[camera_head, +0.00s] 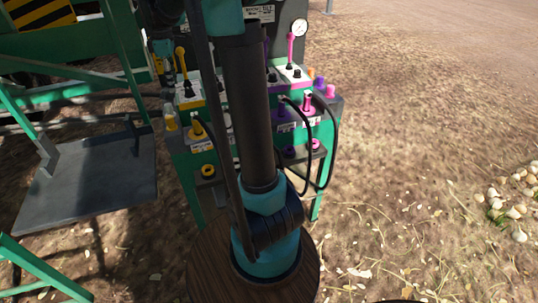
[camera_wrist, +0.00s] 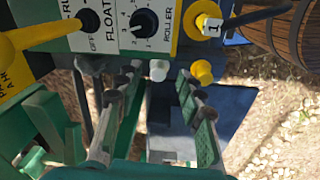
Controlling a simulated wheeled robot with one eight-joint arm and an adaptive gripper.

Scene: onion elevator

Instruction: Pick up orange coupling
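My gripper (camera_wrist: 158,80) is open in the wrist view, its two fingers apart with nothing held between them. A white knob (camera_wrist: 158,70) shows between the fingertips, on or below the panel edge. A yellow coupling (camera_wrist: 206,27) marked 1, with a dark hose, is at the upper right of the wrist view, above a yellow round port (camera_wrist: 203,72). In the head view a yellow-orange coupling (camera_head: 197,131) sits on the panel's left part, and another yellow-orange piece (camera_head: 171,122) is at its left edge. My arm hides the panel's middle.
The green control panel (camera_head: 185,155) carries levers and pink couplings (camera_head: 308,102) with looping black hoses (camera_head: 332,150). A wooden barrel (camera_wrist: 285,35) stands at the right in the wrist view. A dark plate (camera_head: 90,180) lies left. Open ground is at the right.

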